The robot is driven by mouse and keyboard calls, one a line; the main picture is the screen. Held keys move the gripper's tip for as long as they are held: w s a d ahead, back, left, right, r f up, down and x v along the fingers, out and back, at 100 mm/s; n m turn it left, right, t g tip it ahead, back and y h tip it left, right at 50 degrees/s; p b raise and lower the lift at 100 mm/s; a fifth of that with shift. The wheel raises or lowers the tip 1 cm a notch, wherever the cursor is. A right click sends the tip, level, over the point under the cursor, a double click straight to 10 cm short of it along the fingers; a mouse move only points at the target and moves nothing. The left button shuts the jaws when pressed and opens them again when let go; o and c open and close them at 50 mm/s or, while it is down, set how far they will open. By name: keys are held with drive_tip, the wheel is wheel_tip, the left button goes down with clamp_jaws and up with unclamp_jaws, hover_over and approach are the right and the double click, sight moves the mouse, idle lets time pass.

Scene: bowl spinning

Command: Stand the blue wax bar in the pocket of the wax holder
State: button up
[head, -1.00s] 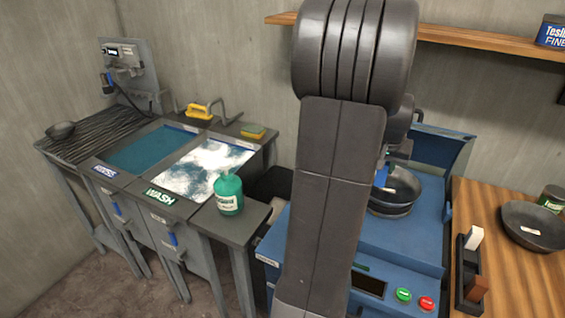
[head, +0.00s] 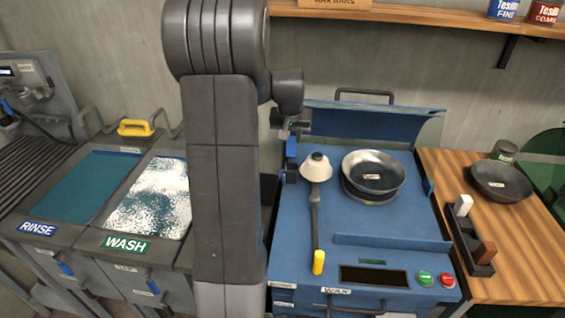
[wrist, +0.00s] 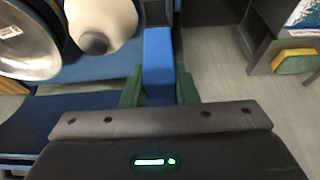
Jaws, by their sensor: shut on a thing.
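The blue wax bar (wrist: 158,62) is held between the two green fingertips of my gripper (wrist: 159,88) in the wrist view, and its far end points away from the jaws. In the head view my gripper (head: 293,130) is at the left of the blue machine, raised, with the blue bar small below it. The black wax holder (head: 466,251) lies on the wooden table at the right, well apart from my gripper. A white bar (head: 462,205) stands at its far end and a brown bar (head: 486,253) nearer its front. The pocket between them looks empty.
A steel bowl (head: 373,173) sits on the blue machine (head: 390,262), beside a white-headed tool (head: 316,170) with a yellow-tipped handle. A wooden shelf (head: 400,14) runs above. Sinks are at left.

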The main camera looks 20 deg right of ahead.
sight(291, 155)
wheel_tip(291, 155, down, 8)
drive_tip(key=shift+r+p, duration=0.25)
drive_tip(key=shift+p, duration=0.05)
drive_tip(key=shift+f, duration=0.2)
drive_tip(key=o, duration=1)
drive_tip(key=shift+o, duration=0.2)
drive_tip(key=shift+r, duration=0.1)
drive_tip(key=v, duration=1.2)
drive_tip(key=shift+b, duration=0.45)
drive_tip(key=shift+r, duration=0.15)
